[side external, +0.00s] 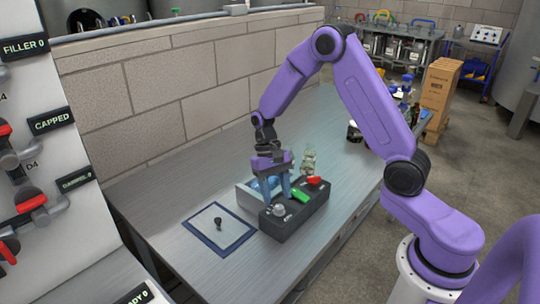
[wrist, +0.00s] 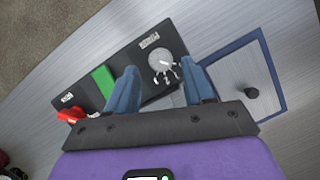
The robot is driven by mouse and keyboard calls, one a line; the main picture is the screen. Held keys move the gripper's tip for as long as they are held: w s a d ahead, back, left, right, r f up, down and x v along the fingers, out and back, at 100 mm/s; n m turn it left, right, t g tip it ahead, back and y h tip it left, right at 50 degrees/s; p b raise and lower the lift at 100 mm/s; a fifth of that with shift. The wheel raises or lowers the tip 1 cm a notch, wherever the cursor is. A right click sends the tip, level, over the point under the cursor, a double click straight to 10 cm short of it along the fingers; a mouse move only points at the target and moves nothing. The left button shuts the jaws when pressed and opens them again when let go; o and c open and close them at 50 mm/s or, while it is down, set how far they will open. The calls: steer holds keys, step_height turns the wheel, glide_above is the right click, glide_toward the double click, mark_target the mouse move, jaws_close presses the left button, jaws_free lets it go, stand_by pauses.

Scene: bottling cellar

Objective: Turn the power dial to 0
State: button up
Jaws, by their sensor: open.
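The power dial is a round silver knob (side external: 279,209) at the near left end of a dark control box (side external: 294,222). In the wrist view the dial (wrist: 160,62) shows beside a small label that seems to read POWER (wrist: 149,41). Small marks or prongs show at its lower edge; I cannot read its setting. My gripper (side external: 277,194) is open, pointing down over the box. In the wrist view the dial appears between its two blue fingers (wrist: 161,72), with gaps on both sides; I cannot tell the height of the fingertips above it.
A green switch (side external: 300,195) and a red switch (side external: 314,181) sit farther along the box. A blue-bordered plate (side external: 232,241) with a black knob (side external: 218,222) lies to the left. A grey tray (side external: 244,195) stands behind the box. The bench is clear in front.

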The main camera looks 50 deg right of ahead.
steer(key=v, duration=1.5)
steer(key=n+h, duration=0.1)
steer(key=n, duration=0.3)
glide_above(270, 215)
steer(key=s+a+n+t+h, duration=0.1)
steer(key=s+a+n+t, duration=0.2)
steer(key=s, duration=0.5)
steer(key=s+d+f+n+t, duration=0.1)
steer(key=s+n, duration=0.9)
steer(key=s, duration=0.6)
steer(key=shift+s+d+f+y, duration=0.3)
steer(key=shift+f+y, duration=0.1)
